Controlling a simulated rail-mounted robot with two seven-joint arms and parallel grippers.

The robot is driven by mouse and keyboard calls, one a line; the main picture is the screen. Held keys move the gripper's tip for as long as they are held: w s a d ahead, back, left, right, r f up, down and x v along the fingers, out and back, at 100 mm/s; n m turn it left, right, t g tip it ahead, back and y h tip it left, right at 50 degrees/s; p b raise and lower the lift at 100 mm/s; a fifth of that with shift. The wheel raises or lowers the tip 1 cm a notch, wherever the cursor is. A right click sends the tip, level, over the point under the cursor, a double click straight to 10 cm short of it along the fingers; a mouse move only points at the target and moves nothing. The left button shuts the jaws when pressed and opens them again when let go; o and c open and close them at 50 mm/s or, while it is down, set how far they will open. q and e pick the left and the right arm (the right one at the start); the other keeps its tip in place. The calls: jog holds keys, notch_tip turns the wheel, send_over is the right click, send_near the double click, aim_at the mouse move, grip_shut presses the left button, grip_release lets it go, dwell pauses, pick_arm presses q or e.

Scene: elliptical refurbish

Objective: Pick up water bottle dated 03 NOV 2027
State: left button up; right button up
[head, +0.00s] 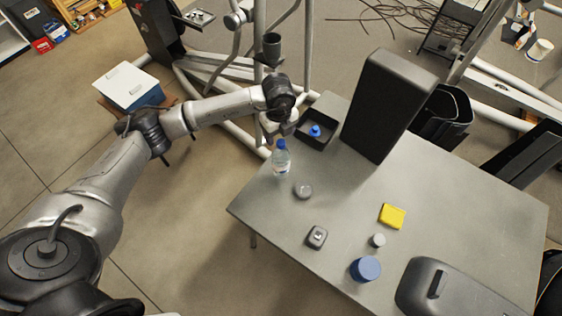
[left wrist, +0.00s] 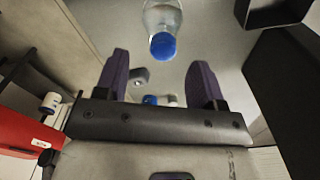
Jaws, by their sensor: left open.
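A clear water bottle (head: 281,160) with a blue cap and a pale label stands upright near the table's left edge. It also shows at the top of the left wrist view (left wrist: 163,22), cap towards me. A second blue-capped bottle (head: 315,131) sits in a black open bin (head: 327,142) behind it to the right; only its top shows. No date is readable on either. My left gripper (head: 279,128) is beside the bin, above and behind the first bottle. In the left wrist view, its two purple fingers (left wrist: 160,77) are apart, with nothing held. My right gripper is out of view.
The grey table (head: 265,205) holds a tall black box (head: 387,105), a yellow block (head: 392,215), a blue round container (head: 365,269), a dark case (head: 455,290) and small grey items. An exercise-machine frame stands behind. The table's near left area is mostly clear.

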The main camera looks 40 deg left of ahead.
aim_at(281, 141)
pick_arm(q)
jog(key=shift+w+d+f, duration=0.15)
jog(key=shift+f, duration=2.55)
jog(key=shift+c, duration=0.4)
jog(key=shift+r, duration=0.1)
grip_shut()
